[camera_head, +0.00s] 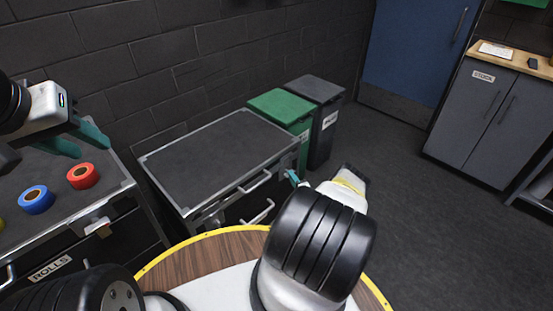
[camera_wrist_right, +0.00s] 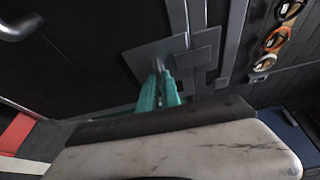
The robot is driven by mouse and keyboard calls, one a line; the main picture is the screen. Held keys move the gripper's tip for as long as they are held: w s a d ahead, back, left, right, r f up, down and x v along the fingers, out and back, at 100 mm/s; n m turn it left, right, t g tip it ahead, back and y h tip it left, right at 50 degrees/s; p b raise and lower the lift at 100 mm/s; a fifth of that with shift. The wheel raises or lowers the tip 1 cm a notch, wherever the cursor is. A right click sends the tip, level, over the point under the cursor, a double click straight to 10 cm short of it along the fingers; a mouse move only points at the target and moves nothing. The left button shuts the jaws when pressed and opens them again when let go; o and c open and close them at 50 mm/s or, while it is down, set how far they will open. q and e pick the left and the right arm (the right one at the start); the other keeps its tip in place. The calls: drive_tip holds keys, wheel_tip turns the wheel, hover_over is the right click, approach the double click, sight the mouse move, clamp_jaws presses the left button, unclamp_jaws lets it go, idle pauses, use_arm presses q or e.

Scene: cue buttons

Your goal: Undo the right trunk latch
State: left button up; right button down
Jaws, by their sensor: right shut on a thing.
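The trunk (camera_head: 215,150) has a dark lid with metal edging and stands in the middle of the head view, lid closed. A bar handle (camera_head: 255,182) is on its front. My right gripper (camera_head: 293,178) is at the right end of the trunk's front, where the arm partly hides it. In the right wrist view its teal fingers (camera_wrist_right: 160,80) are closed together on the right latch (camera_wrist_right: 158,62), a small grey piece at a metal plate (camera_wrist_right: 140,60). The latch's exact position is hard to tell. My left gripper (camera_head: 75,142) is open and empty, above the left unit.
A left unit (camera_head: 120,188) labelled ROLLS carries a red roll (camera_head: 83,176) and a blue roll (camera_head: 37,199). A green bin (camera_head: 283,104) and a grey bin (camera_head: 318,88) stand behind the trunk. A round wooden table edge (camera_head: 205,252) lies in front. Floor to the right is clear.

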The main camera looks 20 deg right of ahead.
drive_tip(key=shift+w+d+r+m+g+y, duration=0.15)
drive_tip(key=shift+m+g+y, duration=0.75)
drive_tip(key=shift+m, duration=1.25)
drive_tip(key=shift+s+d+r+m+g+y, duration=0.15)
drive_tip(key=shift+m+g+y, duration=0.7)
drive_tip(key=shift+m, duration=1.25)
drive_tip(key=shift+w+d+r+m+g+y, duration=0.15)
drive_tip(key=shift+m+g+y, duration=0.7)
drive_tip(key=shift+m, duration=1.3)
drive_tip(key=shift+f, duration=0.1)
drive_tip(key=c, duration=1.6)
unclamp_jaws()
drive_tip(key=shift+o, duration=0.2)
drive_tip(key=shift+d, duration=0.1)
drive_tip(key=v, duration=0.7)
drive_tip(key=shift+s, duration=0.35)
